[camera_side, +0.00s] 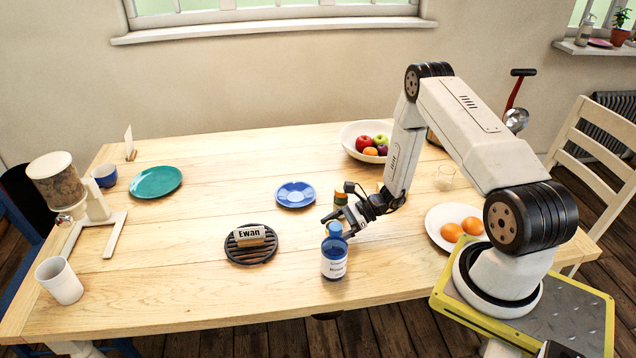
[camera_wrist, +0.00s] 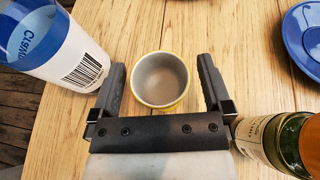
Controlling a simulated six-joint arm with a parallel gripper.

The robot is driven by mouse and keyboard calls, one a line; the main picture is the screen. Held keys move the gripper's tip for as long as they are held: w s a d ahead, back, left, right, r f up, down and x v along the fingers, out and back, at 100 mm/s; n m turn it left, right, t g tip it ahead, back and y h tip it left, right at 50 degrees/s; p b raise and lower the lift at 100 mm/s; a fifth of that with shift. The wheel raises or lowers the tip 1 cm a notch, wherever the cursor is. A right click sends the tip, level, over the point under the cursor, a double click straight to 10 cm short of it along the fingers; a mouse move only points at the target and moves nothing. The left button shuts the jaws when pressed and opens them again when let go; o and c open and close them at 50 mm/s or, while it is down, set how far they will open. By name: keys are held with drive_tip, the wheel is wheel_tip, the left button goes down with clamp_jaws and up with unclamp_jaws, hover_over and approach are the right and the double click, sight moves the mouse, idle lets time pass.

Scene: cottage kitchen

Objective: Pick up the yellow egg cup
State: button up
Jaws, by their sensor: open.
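The yellow egg cup (camera_wrist: 161,97) stands upright on the table in the wrist view. I look into its pale grey inside, with a thin yellow outside showing below the rim. My gripper (camera_wrist: 161,70) is open, with one finger on each side of the cup and a gap of wood visible beside each. It holds nothing. In the side view my gripper (camera_side: 346,218) is low over the table, just behind the blue bottle. I cannot make out the egg cup there; the gripper and bottles seem to hide it.
A blue bottle with a white label (camera_side: 333,262) stands close on one side, left in the wrist view (camera_wrist: 72,55). A brown-capped bottle (camera_wrist: 258,137) stands close at the right finger.

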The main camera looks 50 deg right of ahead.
drive_tip(key=c, duration=1.2)
drive_tip(key=shift+r, duration=0.1)
drive_tip(key=shift+r, duration=0.65)
drive_tip(key=s+a+r, duration=0.1)
drive_tip(key=s+r, duration=0.3)
drive_tip(key=s+a+r, duration=0.1)
drive_tip(key=s+r, duration=0.2)
drive_tip(key=s, duration=0.2)
drive_tip(key=s+a+r, duration=0.1)
drive_tip(key=s+r, duration=0.3)
drive_tip(key=shift+s+a+r, duration=0.15)
drive_tip(key=shift+s+r, duration=0.15)
drive_tip(key=shift+s, duration=0.05)
